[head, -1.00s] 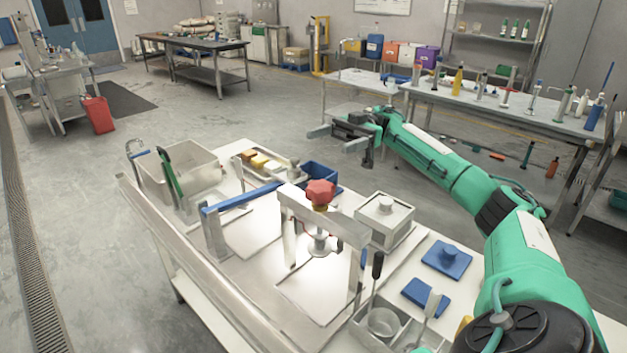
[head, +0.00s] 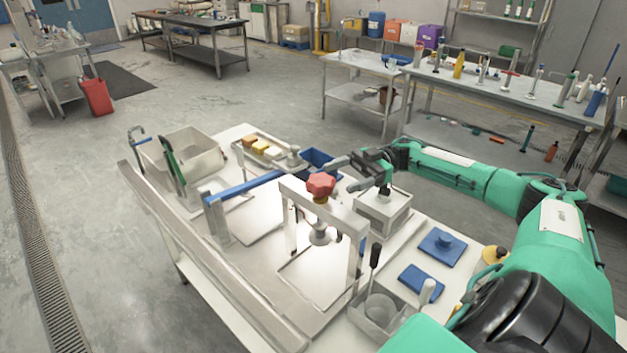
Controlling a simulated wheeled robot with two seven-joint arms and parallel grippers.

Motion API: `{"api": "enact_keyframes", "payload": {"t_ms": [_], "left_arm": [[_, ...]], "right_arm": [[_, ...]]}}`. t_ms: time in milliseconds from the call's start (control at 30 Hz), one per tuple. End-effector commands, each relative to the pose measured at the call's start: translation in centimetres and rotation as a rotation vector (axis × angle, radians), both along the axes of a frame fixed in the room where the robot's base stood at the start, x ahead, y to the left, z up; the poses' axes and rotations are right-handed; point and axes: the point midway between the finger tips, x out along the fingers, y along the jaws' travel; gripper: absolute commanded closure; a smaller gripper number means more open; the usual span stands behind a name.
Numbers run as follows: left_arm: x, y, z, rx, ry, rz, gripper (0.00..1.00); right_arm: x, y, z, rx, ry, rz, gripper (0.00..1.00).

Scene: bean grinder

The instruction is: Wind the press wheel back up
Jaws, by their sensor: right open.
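The press wheel (head: 320,184) is a red lobed knob on top of a metal press frame (head: 345,217) in the middle of the table. A round press plate (head: 320,235) hangs below the crossbar, above a flat metal plate on the table. My right gripper (head: 341,174) is open and empty. It is just behind and to the right of the wheel in the picture, with its fingers pointing left. I cannot tell whether it touches the wheel; a gap seems to show. My left gripper is not in view.
A lidded metal box (head: 385,212) stands right of the press, under my right gripper. Blue pads (head: 442,246) lie at the right.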

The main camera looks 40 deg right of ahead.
Motion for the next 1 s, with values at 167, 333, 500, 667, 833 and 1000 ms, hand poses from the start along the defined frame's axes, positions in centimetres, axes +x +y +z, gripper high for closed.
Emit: {"api": "enact_keyframes", "payload": {"t_ms": [167,333,500,667,833,1000], "left_arm": [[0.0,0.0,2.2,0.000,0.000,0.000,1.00],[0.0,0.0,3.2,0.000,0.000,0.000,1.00],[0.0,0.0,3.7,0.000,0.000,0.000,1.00],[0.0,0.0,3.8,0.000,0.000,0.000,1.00],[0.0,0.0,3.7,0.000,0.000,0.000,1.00],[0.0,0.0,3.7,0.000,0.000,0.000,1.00]], "right_arm": [[0.7,4.0,0.5,0.003,0.000,0.003,0.20],[1.3,6.7,0.4,0.002,0.001,0.002,0.20],[1.7,8.2,0.2,0.000,0.001,0.001,0.20],[1.7,8.6,0.1,0.000,0.001,0.001,0.20],[1.8,8.6,0.0,0.000,0.001,0.001,0.20],[1.7,8.6,0.0,-0.001,0.001,0.000,0.50]]}}
